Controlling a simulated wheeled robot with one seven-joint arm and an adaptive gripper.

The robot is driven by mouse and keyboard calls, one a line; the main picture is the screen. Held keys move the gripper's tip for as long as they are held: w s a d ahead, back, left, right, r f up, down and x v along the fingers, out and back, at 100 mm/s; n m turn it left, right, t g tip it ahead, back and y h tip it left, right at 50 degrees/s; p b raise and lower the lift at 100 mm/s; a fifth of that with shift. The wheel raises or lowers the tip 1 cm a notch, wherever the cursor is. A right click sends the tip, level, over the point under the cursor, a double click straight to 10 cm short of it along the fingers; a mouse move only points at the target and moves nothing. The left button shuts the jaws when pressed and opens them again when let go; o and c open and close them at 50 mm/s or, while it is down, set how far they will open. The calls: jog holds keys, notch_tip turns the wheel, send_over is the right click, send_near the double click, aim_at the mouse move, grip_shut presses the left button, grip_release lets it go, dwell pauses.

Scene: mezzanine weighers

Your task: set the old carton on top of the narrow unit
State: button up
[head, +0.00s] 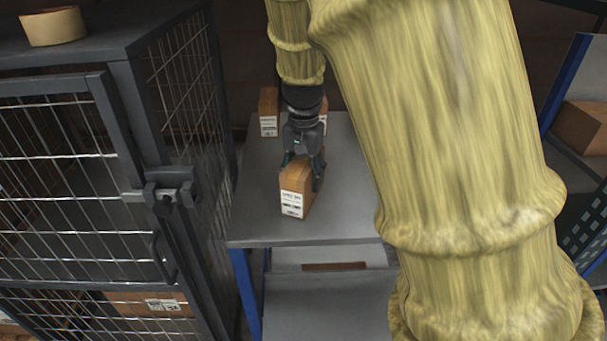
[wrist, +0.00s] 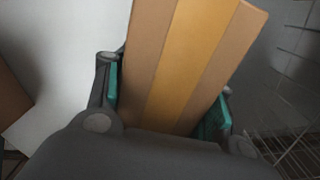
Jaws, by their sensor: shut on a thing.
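My gripper (head: 303,165) is shut on a brown carton (head: 294,189) with a white printed label, at the narrow unit's top in the head view. In the wrist view the carton (wrist: 190,60) fills the middle between the green finger pads, with a yellowish band of tape along it. The narrow unit (head: 345,200) has a grey top on blue posts and stands between the mesh cage and my arm. I cannot tell whether the carton's underside touches the top. My arm covers the unit's right side.
Other cartons (head: 268,112) stand at the back of the unit's top, partly behind my gripper. A mesh cage (head: 90,180) with a latch stands close on the left, a round tan item (head: 53,26) on it. At the right is another rack with a carton (head: 582,127).

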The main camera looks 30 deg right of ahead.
jog(key=o, duration=1.4)
jog(key=shift+c, duration=0.2)
notch_tip(320, 180, up, 12)
jog(key=shift+r+p, duration=0.1)
jog(key=shift+p, duration=0.55)
